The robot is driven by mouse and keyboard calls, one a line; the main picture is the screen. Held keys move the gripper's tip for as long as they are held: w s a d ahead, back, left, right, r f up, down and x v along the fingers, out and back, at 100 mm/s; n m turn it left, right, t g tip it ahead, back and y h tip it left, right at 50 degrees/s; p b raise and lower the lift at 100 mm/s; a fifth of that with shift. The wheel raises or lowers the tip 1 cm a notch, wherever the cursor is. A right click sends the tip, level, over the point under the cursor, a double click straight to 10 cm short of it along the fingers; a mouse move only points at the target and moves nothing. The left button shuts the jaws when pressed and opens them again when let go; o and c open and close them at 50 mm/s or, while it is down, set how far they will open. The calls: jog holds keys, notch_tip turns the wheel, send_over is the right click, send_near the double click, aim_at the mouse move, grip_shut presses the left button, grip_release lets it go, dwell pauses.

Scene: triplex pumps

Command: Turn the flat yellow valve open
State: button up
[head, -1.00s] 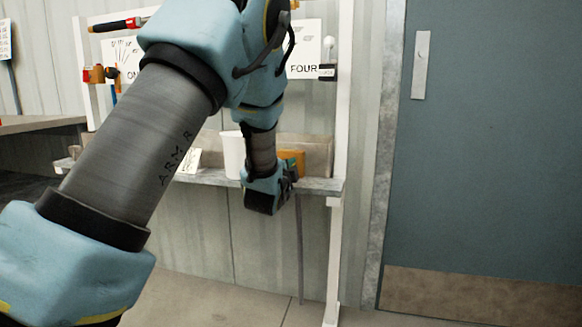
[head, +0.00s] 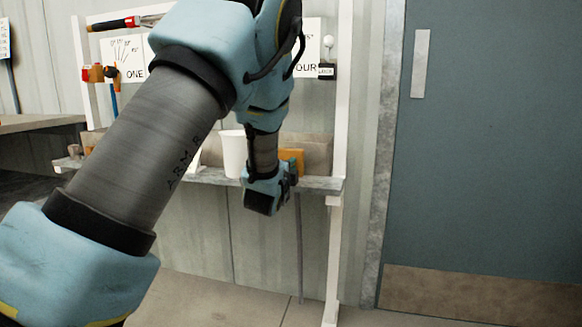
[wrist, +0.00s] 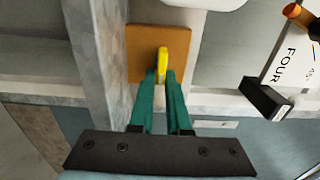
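The flat yellow valve (wrist: 163,66) shows in the wrist view as a narrow yellow handle in front of an orange-brown block. My gripper (wrist: 161,78) has its two green fingers close together, one on each side of the handle. The fingertips appear to touch it, with almost no gap. The lower end of the handle is partly hidden between the fingers. In the head view my gripper (head: 286,182) is at the right end of the shelf, beside the orange block (head: 292,155). The valve itself is hidden there behind my arm.
The grey shelf (head: 322,184) has a white cup-like container (head: 233,153) left of my gripper. Above are signs and a black box (wrist: 265,98) by the sign FOUR (wrist: 287,70). A white post (head: 338,120) stands right of the shelf. Other valves (head: 98,73) are at left.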

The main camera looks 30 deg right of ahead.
jog(key=o, duration=0.4)
jog(key=v, duration=1)
jog(key=shift+s+a+p, duration=0.3)
jog(key=shift+p, duration=0.15)
jog(key=w+a+f+n+g+y, duration=0.1)
jog(key=a+f+n+y, duration=0.2)
jog(key=a+n, duration=0.3)
jog(key=w+a+f+n+g+y, duration=0.2)
jog(key=a+f+n+y, duration=0.1)
jog(key=a, duration=0.5)
jog(key=w+a+f+n+g+y, duration=0.1)
jog(key=a+f+n+y, duration=0.2)
jog(key=a+n, duration=0.35)
jog(key=s+a+f+n+g+y, duration=0.1)
jog(key=s+a+n+g+y, duration=0.1)
jog(key=s+a+n+g, duration=0.45)
jog(key=s+a+f+n+g+y, duration=0.1)
jog(key=s+a+n, duration=0.2)
jog(key=s+a, duration=0.6)
notch_tip(320, 180, up, 30)
jog(key=w+a+p, duration=0.1)
jog(key=a+p, duration=0.1)
jog(key=p, duration=2.8)
jog(key=shift+w+r+n, duration=0.2)
jog(key=shift+w+n, duration=0.05)
jog(key=shift+n, duration=0.05)
